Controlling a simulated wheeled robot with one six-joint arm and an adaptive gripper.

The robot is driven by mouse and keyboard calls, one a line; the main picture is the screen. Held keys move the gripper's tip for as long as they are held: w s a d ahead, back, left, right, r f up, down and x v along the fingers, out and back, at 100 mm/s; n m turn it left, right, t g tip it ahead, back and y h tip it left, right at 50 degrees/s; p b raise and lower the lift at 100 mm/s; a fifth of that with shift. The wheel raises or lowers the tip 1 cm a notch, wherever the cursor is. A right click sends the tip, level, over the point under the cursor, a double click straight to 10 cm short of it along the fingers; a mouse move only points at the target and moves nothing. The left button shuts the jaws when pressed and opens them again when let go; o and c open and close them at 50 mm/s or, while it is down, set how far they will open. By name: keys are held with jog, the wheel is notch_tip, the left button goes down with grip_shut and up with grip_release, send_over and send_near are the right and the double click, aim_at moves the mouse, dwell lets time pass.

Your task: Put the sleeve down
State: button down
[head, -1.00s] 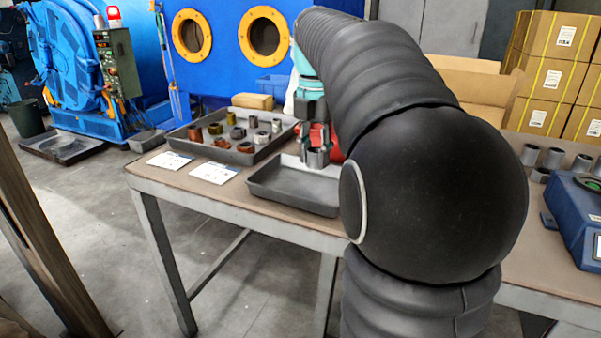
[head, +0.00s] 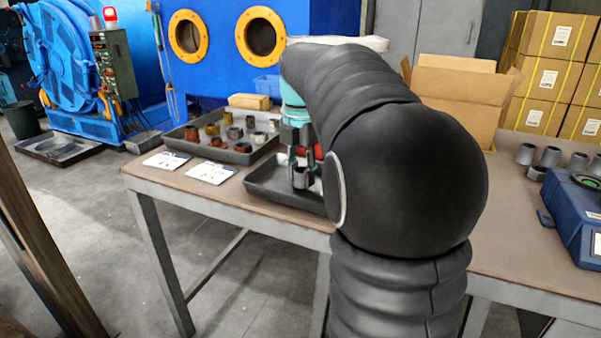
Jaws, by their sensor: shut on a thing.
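A grey metal sleeve (head: 301,182) is held between the fingers of my gripper (head: 300,170). It looks upright and sits low within the outline of the near dark tray (head: 268,197). I cannot tell whether the sleeve touches the tray floor. My gripper points down and is shut on the sleeve. My own black arm hides the right part of this tray.
A larger dark tray (head: 163,143) with several grey, brown and brass-coloured sleeves stands behind left. Two paper cards (head: 210,173) lie at the table's front left. A blue device (head: 578,215) and several grey sleeves (head: 550,157) are at the right. An open cardboard box (head: 460,95) stands behind.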

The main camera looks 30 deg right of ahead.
aim_at(301, 170)
jog(key=shift+f, duration=0.25)
jog(key=c, duration=0.8)
grip_release()
notch_tip(301, 170, up, 13)
jog(key=p, duration=0.2)
jog(key=s+a+f+m+t, duration=0.2)
jog(key=s+a+f+m, duration=0.2)
jog(key=s+f+m, duration=0.2)
jog(key=s+a+f+m+t, duration=0.1)
jog(key=s+a+f+m, duration=0.4)
jog(key=s+f+m, duration=0.2)
jog(key=s+a+f+m+t, duration=0.2)
jog(key=s+a+f+m, duration=0.3)
jog(key=m, duration=0.5)
jog(key=shift+s+a+f+t, duration=0.15)
jog(key=shift+s+f, duration=0.5)
jog(key=shift+s, duration=0.1)
jog(key=shift+s+a+f+t, duration=0.1)
jog(key=shift+s+f+t, duration=0.05)
jog(key=shift+s+f, duration=0.5)
